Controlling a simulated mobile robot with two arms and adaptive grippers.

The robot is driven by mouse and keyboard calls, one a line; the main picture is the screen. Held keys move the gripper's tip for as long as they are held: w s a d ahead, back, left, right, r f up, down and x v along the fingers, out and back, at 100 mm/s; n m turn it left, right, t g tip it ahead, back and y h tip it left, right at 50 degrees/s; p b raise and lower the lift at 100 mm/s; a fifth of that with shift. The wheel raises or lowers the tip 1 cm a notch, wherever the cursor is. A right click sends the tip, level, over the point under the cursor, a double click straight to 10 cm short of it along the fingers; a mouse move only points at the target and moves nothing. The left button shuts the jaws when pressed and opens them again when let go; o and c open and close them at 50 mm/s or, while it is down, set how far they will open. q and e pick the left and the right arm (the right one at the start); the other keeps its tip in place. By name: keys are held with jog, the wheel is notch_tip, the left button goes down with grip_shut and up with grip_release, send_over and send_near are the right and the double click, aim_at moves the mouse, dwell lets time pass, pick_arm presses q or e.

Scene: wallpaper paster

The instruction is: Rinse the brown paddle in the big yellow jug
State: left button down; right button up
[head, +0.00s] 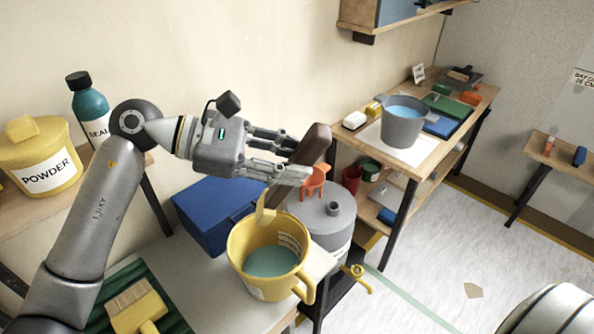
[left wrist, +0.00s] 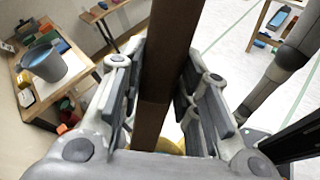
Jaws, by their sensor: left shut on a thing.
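The brown paddle (head: 313,144) is in my left gripper (head: 298,160), which is shut on it. It tilts, with its upper end rising to the right of the fingers. In the left wrist view the paddle (left wrist: 167,70) runs between both fingers. The big yellow jug (head: 240,262) stands on the grey bench below the gripper, with blue-green liquid inside. My left gripper is above the jug and apart from it. My right gripper is out of view.
A blue box (head: 207,222) stands behind the jug, and a grey lidded drum (head: 325,232) is to its right. A wide yellow brush (head: 137,308) lies at front left. A grey bucket of water (head: 402,128) stands on the wooden table (head: 368,142) at the back right.

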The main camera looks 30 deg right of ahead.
pick_arm(q)
jog(key=shift+s+a+f, duration=0.1)
jog(key=shift+a+f, duration=0.1)
jog(key=shift+f, duration=0.3)
notch_tip(320, 180, down, 18)
jog(key=b, duration=1.5)
jog(key=shift+r+b, duration=0.25)
jog(key=shift+b, duration=0.1)
jog(key=shift+f, duration=1.5)
jog(key=shift+d, duration=0.1)
